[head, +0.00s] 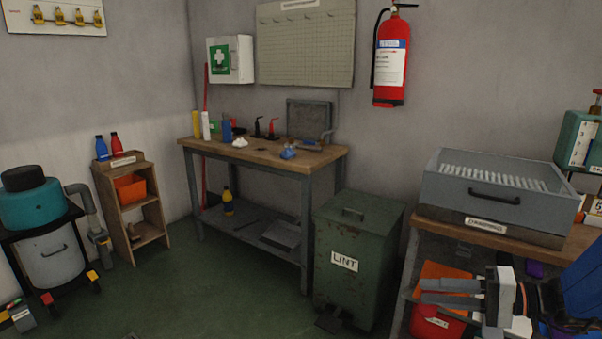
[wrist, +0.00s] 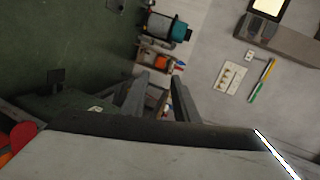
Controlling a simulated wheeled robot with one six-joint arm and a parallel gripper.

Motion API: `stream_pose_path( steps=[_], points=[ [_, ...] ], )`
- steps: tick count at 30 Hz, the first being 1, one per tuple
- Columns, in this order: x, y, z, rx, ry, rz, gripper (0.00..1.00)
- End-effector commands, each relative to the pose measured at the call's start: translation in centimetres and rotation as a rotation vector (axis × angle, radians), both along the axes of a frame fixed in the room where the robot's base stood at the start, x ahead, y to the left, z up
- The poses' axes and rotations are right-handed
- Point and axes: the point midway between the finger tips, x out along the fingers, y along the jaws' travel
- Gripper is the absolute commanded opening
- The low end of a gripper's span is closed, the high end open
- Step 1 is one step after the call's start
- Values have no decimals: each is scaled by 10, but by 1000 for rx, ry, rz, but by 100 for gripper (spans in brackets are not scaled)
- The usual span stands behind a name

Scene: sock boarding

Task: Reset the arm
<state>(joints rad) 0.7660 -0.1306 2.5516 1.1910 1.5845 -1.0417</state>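My gripper (head: 447,292) is at the lower right of the head view, pointing left, in front of the shelves under the right-hand bench. Its two grey fingers are apart with nothing between them. In the wrist view the fingers (wrist: 157,95) also stand apart, and the shelf and floor far off show between and around them. Part of my blue arm is at the right edge of the head view.
A grey drawer unit (head: 494,195) sits on the right bench, close above my gripper. A green lint bin (head: 357,245) stands left of it. A wooden workbench (head: 262,152) is at the back wall. The green floor (head: 200,290) at centre left is clear.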

Motion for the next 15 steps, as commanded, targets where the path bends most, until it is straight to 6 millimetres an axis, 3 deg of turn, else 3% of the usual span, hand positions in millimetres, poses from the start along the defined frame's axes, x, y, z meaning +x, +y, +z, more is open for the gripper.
stream_pose_path(
  steps=[6,15],
  points=[
    [-37,42,-20,-183,146,139,28],
    [-86,63,-45,-482,283,240,28]
  ],
)
